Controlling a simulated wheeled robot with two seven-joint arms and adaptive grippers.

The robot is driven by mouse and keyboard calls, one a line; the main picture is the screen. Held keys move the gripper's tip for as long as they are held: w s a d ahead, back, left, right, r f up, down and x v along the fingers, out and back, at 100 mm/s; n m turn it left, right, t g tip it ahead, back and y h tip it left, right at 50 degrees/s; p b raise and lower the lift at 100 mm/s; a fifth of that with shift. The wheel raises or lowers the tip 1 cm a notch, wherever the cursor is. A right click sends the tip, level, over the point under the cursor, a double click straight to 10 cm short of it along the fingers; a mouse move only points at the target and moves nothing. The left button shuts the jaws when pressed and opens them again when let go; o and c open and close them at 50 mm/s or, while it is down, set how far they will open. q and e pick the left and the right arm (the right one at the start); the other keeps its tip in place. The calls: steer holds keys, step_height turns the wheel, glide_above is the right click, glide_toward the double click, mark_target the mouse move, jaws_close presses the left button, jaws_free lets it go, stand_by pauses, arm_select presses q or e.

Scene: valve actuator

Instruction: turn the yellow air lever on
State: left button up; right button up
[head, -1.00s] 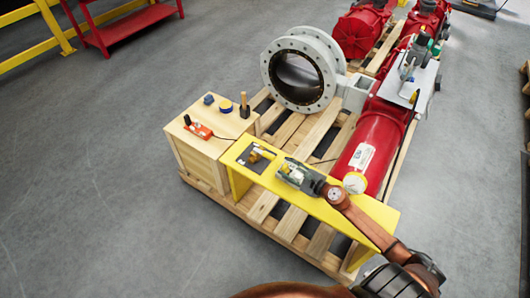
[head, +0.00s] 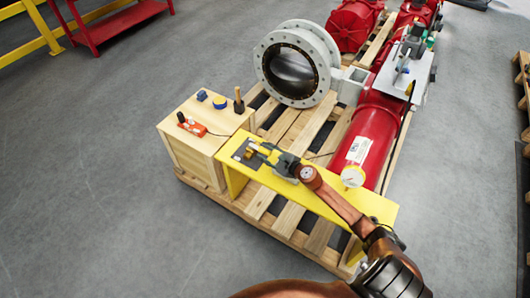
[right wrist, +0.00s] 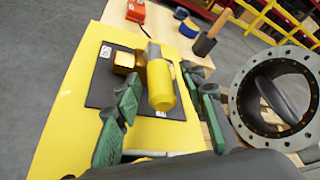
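The yellow air lever (right wrist: 160,86) stands on a brass valve body (right wrist: 125,62) on a dark plate (right wrist: 95,88). The plate lies on the yellow bench (head: 318,205), and the valve (head: 252,152) looks small in the head view. My right gripper (head: 267,153) is over the plate at the lever. In the right wrist view its green fingers (right wrist: 164,92) are apart, one on each side of the lever's yellow end. I cannot tell whether either finger touches it. My left gripper is not in view.
A wooden box (head: 200,145) left of the bench carries an orange-red control (head: 192,125), a blue-and-yellow item (head: 220,103) and a wooden-handled tool (head: 239,100). A grey flanged valve (head: 290,65) and a red cylinder (head: 375,130) stand behind on the pallet.

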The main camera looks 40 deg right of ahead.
jaws_close()
stand_by(0.4)
